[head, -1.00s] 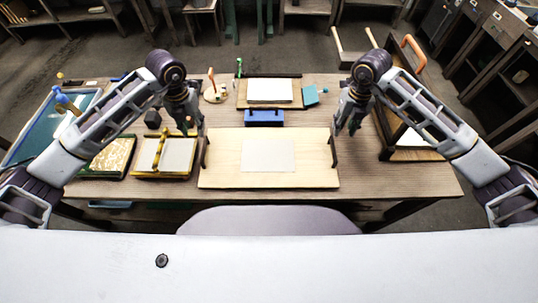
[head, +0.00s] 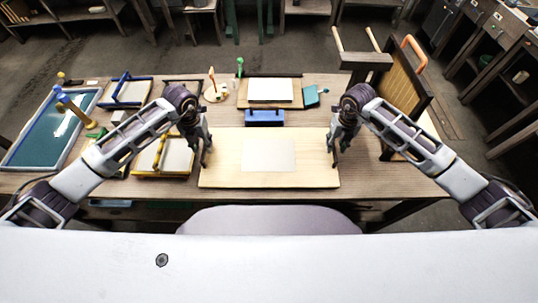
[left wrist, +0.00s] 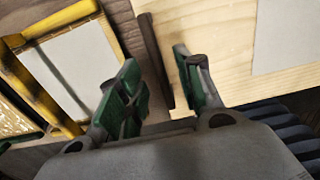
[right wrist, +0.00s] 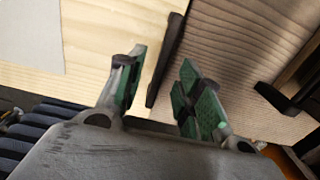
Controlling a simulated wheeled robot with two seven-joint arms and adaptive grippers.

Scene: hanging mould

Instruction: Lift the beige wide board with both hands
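The beige wide board (head: 220,170) lies flat on the table, with a paler rectangle (head: 268,155) in its middle. A dark bar-like handle stands at each side edge, the left one (left wrist: 155,60) in the left wrist view and the right one (right wrist: 165,60) in the right wrist view. My left gripper (head: 203,155) is open at the board's left edge; the left handle shows between its green-padded fingers (left wrist: 158,85). My right gripper (head: 337,152) is open at the right edge, the right handle showing between its fingers (right wrist: 160,85). Neither gripper is visibly closed on a handle.
A blue block (head: 264,118) stands just behind the board. A yellow-edged frame (left wrist: 85,110) lies close left of my left gripper. A tall wooden frame (head: 402,90) with an orange handle stands at the right, behind my right arm. A blue-green tray (head: 25,160) is far left.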

